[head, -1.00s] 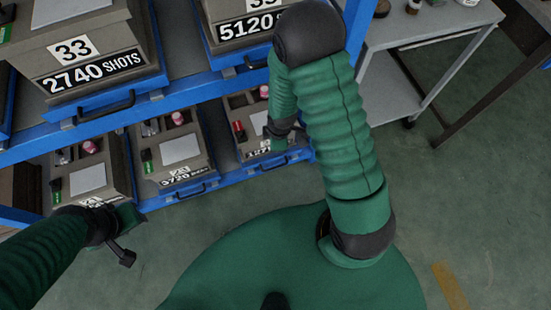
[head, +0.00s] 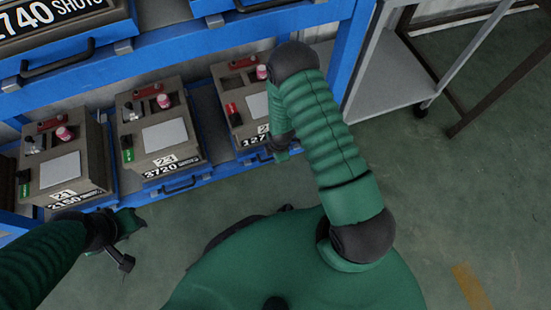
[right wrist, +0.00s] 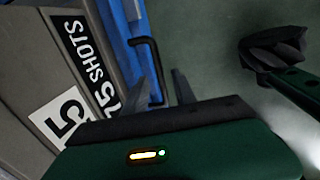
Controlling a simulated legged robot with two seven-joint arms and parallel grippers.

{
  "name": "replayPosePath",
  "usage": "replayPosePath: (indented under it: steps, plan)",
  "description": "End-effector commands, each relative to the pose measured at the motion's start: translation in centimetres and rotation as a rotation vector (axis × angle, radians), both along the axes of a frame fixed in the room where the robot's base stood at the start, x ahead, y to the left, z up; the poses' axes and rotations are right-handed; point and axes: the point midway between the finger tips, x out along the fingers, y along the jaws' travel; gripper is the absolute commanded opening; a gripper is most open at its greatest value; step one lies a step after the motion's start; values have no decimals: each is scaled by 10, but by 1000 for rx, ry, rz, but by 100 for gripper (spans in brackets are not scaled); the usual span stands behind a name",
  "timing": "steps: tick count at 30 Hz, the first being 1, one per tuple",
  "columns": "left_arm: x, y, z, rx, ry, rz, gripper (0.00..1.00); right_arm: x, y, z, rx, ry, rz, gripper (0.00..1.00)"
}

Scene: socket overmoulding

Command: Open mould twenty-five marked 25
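The right-hand mould (head: 232,95) on the lower shelf is a grey-brown box with a red part and a pink-capped part on top. Its shot label, starting "127", is partly hidden by my right arm. In the right wrist view, the mould face (right wrist: 40,60) shows a plate ending in "5" and the words "75 SHOTS". Its black handle (right wrist: 147,60) stands out from the blue drawer edge. My right gripper (right wrist: 170,80) is open, its fingers close to the handle; contact is unclear. My left gripper (head: 128,242) hangs apart from the shelf, its fingers unclear.
Mould 23 (head: 160,135) and mould 21 (head: 60,170) stand to the left on the same blue rack (head: 355,50). An upper drawer (head: 60,45) overhangs them. A grey metal cart (head: 385,75) is at right. The green floor (head: 440,190) in front is clear.

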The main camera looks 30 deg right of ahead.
Motion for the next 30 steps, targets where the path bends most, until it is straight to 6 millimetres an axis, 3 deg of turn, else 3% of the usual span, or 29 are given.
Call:
replayPosePath:
  steps: [3, 12, 20, 30]
  plan:
    - [0, 0, -10, 0, 0, 0, 36, 3, -1, -15, 0, -1, -1, 33]
    - [0, 0, -9, 0, 0, 0, 36, 3, -1, -15, 0, -1, -1, 33]
    - [0, 0, -9, 0, 0, 0, 36, 3, -1, -15, 0, 0, -1, 0]
    - [0, 0, -9, 0, 0, 0, 36, 3, -1, -15, 0, 0, -1, 0]
